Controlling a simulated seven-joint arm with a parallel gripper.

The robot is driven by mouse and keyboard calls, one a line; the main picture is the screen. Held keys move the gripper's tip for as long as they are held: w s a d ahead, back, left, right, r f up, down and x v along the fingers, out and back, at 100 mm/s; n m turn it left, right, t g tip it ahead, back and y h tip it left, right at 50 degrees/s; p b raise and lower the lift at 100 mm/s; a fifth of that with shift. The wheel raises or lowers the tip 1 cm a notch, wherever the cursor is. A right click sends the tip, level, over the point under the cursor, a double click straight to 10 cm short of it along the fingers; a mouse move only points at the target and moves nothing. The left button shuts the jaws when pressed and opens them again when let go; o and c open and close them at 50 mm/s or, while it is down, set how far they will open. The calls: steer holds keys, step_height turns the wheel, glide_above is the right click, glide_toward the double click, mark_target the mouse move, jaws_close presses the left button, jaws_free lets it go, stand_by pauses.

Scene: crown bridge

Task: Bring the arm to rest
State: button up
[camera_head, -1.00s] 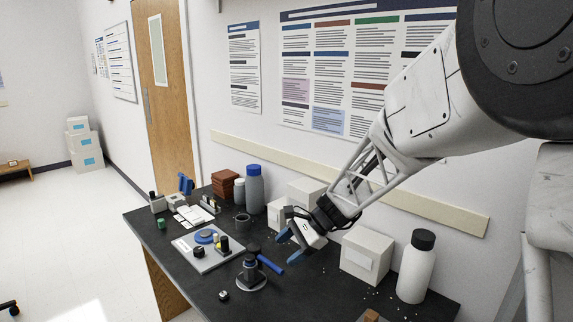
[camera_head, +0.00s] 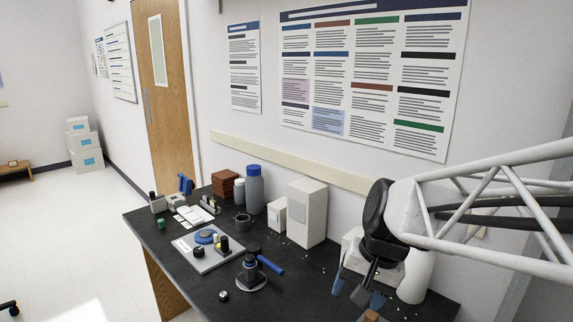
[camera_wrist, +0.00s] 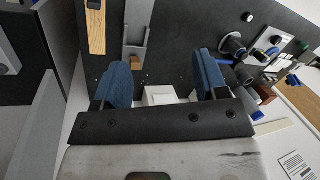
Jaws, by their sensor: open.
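My gripper (camera_head: 357,292) is at the right end of the black bench in the head view, pointing down with its blue fingertips apart. It is empty and held in front of a white box and a white bottle (camera_head: 415,277), partly hiding both. In the wrist view my gripper (camera_wrist: 165,82) shows two blue fingers spread wide with nothing between them. Beyond the fingers lie the dark bench top and a white box (camera_wrist: 160,95).
The bench (camera_head: 190,288) holds a grey plate (camera_head: 187,243) with small parts, a stand with a blue lever (camera_head: 270,264), a blue-capped bottle (camera_head: 254,190) and a tall white box (camera_head: 307,213). A wooden piece (camera_wrist: 96,27) shows in the wrist view. The bench's front middle is fairly clear.

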steer(key=s+d+n+t+h, duration=0.1)
steer(key=s+d+n+h, duration=0.2)
steer(key=s, duration=0.7)
steer(key=shift+s+d+t, duration=0.15)
steer(key=shift+d+t, duration=0.15)
steer(key=shift+d, duration=0.95)
